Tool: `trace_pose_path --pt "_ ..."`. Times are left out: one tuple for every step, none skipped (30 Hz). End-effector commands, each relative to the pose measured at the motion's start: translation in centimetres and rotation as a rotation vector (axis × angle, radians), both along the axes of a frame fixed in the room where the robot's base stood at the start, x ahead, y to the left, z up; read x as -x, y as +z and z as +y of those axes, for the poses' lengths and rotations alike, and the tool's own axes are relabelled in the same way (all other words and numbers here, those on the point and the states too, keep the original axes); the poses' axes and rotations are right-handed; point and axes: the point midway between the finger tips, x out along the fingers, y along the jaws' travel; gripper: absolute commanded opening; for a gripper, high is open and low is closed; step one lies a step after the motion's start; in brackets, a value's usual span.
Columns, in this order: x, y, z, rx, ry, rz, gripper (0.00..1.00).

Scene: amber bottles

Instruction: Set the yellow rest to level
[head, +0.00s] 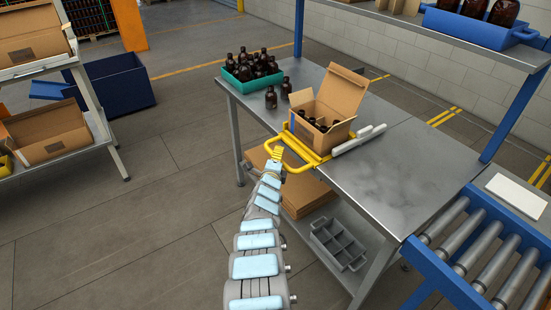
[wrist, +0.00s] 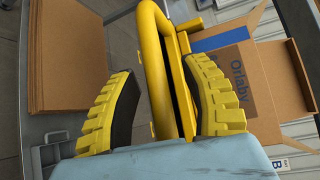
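The yellow rest (head: 309,158) is at the front left edge of the steel table. Its tubular handle bar (wrist: 158,75) sticks out past the edge. An open cardboard box (head: 338,100) with dark bottles in it sits on the rest. I cannot tell the rest's exact tilt. My gripper (head: 277,153) is at the handle. In the wrist view the yellow fingers of my gripper (wrist: 160,85) stand apart on either side of the bar. A gap shows at the left finger, so the gripper is open around the bar, not clamped.
A teal crate (head: 230,77) of amber bottles stands at the table's back left, with two loose bottles (head: 271,97) near it. A light grey bar (head: 358,139) lies right of the box. Flat cardboard (head: 290,187) and a grey divided tray (head: 338,243) are on the lower shelf. The table's right side is clear.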

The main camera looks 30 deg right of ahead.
Motion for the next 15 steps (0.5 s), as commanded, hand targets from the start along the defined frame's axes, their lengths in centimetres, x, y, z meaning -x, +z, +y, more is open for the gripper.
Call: trace_pose_path --pt "-0.01 0.0 0.03 0.0 0.0 0.0 0.46" --pt "-0.01 0.0 0.03 0.0 0.0 0.0 0.46" --pt "-0.02 -0.01 0.04 0.0 0.0 0.0 0.46" --pt "-0.02 -0.01 0.04 0.0 0.0 0.0 0.46" --pt "-0.03 -0.01 0.05 0.0 0.001 0.0 0.46" --pt "-0.02 -0.01 0.05 0.001 0.001 0.0 0.46" --pt "-0.02 0.0 0.06 0.001 0.001 0.0 0.46" --pt "-0.02 -0.02 0.07 0.001 0.001 0.0 0.46" --pt "-0.02 -0.01 0.1 0.001 0.001 0.0 0.46" --pt "-0.01 -0.02 0.13 0.001 0.001 0.0 0.46" --pt "-0.01 -0.02 0.17 0.001 0.001 0.0 0.46" --pt "0.0 -0.05 0.26 0.0 0.002 0.001 0.46" --pt "-0.01 -0.05 0.34 0.001 0.003 0.001 0.46" --pt "0.01 -0.06 0.44 0.001 0.003 0.001 0.46" --pt "0.09 -0.06 0.46 0.002 0.004 0.002 0.46"
